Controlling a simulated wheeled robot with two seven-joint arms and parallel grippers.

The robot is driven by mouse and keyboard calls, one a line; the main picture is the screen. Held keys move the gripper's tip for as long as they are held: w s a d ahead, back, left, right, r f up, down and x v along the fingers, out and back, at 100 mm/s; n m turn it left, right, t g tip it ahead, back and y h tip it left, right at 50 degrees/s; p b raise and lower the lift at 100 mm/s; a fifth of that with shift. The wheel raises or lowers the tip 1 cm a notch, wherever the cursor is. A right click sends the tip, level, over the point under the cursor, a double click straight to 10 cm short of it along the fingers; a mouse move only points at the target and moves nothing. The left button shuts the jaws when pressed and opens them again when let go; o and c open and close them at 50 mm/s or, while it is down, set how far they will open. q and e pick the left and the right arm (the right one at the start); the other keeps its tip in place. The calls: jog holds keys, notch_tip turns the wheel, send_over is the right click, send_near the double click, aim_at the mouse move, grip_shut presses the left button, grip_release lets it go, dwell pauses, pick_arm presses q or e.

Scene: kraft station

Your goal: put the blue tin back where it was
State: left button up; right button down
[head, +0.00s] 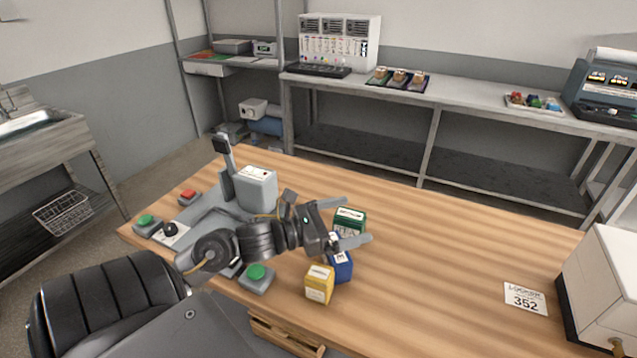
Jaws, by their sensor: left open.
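The blue tin (342,268) stands on the wooden table, partly hidden by my left gripper. My left gripper (357,222) is open and extends over the tins, its fingers pointing right. A green tin (350,218) stands just behind, seen between the two fingers. I cannot tell whether a finger touches it. A yellow tin (319,284) stands in front and to the left of the blue tin, close beside it. My right gripper is not in view.
A grey device (256,188) with an upright post and several push buttons, such as a green one (257,272), fills the table's left side. A white label card (525,299) and a white box (603,285) are at the right. The table's middle right is clear.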

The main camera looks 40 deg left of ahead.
pick_arm(q)
jog(key=shift+s+a+r, duration=0.1)
jog(key=shift+s+r, duration=0.05)
jog(key=shift+r, duration=0.3)
jog(key=shift+s+a+f+b, duration=0.2)
jog(key=shift+s+b, duration=0.05)
jog(key=shift+s, duration=0.15)
jog(key=shift+s+a+f+b, duration=0.15)
jog(key=shift+s+f+b, duration=0.1)
jog(key=shift+s, duration=0.1)
jog(key=b+v, duration=0.2)
jog(key=v, duration=0.8)
jog(key=shift+r, duration=0.35)
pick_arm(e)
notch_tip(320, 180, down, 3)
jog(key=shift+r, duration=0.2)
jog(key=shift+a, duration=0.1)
